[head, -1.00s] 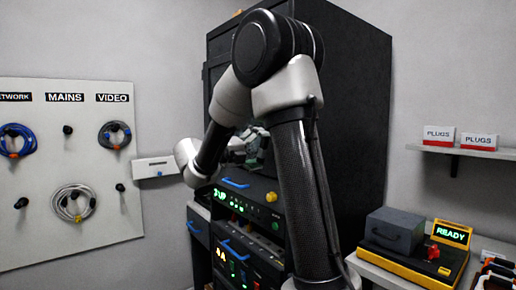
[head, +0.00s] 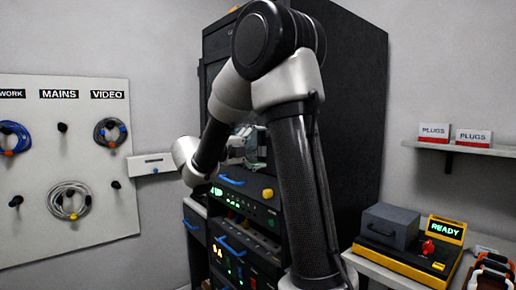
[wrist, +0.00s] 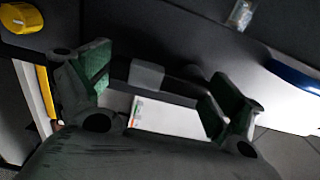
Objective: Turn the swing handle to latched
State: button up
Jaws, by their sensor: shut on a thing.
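In the wrist view, the swing handle (wrist: 147,76) shows as a dark bar with a lighter grey block, lying across the space between my fingers. My gripper (wrist: 160,84) has green-padded fingers on either side of it and is shut on it, though the contact itself is hard to make out. In the head view, my gripper (head: 248,148) is at the front of the tall black cabinet (head: 345,110), above the rack units. There the handle is hidden by my gripper and arm, so its angle is not clear.
A yellow knob (head: 267,194) and a blue pull handle (head: 232,180) stick out just below my gripper. A board with hanging cables (head: 110,132) is at left. A yellow tester reading READY (head: 445,229) stands on a bench at right, below a shelf (head: 460,148) with PLUGS boxes.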

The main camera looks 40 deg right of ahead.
jog(key=o, duration=1.1)
jog(key=shift+d, duration=0.1)
jog(key=a, duration=1.2)
jog(key=shift+s, duration=0.15)
